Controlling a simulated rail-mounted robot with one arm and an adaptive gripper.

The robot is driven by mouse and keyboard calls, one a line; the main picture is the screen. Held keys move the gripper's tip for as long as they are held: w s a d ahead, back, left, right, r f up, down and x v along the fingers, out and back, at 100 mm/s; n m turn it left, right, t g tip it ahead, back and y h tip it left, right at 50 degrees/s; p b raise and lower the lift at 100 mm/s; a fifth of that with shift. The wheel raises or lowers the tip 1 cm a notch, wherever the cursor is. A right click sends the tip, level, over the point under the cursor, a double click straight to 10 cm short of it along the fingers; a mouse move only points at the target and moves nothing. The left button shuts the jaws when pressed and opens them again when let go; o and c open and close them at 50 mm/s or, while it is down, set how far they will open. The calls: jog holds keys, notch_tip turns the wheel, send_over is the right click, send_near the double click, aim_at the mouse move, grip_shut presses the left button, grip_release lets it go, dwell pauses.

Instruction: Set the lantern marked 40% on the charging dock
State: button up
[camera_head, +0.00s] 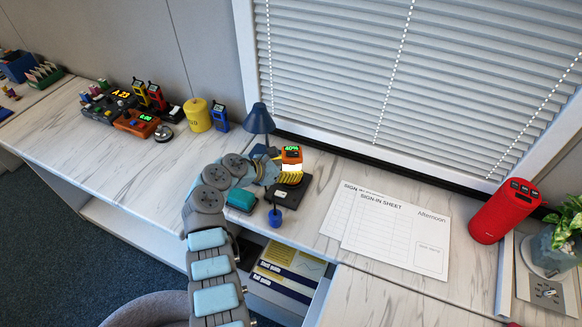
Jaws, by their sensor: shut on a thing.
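The lantern marked 40% (291,153) has an orange top with a green readout and a glowing pale body with yellow ribbing below. It looks upright, over a flat black base (299,196) on the counter that looks like the charging dock. Whether the lantern touches this base cannot be told. My gripper (272,170) is at the lantern's left side and shut on it. The fingertips are small and partly hidden by the lantern and my wrist.
A dark blue desk lamp (258,120) stands close behind. A teal block (241,200) and a blue cup (275,217) are in front. Sign-in sheets (385,225) lie to the right, then a red speaker (503,210). Radios and a yellow canister (198,115) stand left.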

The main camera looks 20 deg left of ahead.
aim_at(284, 170)
jog(key=shift+f, duration=0.55)
jog(key=o, duration=0.9)
jog(key=shift+o, duration=0.2)
jog(key=p+v, duration=0.3)
jog(key=v, duration=0.1)
jog(key=shift+w+r+p, duration=0.1)
jog(key=shift+r+p, duration=0.05)
jog(key=shift+p, duration=0.2)
jog(key=p+v, duration=0.6)
jog(key=v, duration=0.1)
jog(key=shift+a+f, duration=0.1)
jog(key=shift+f, duration=0.1)
dwell(0.4)
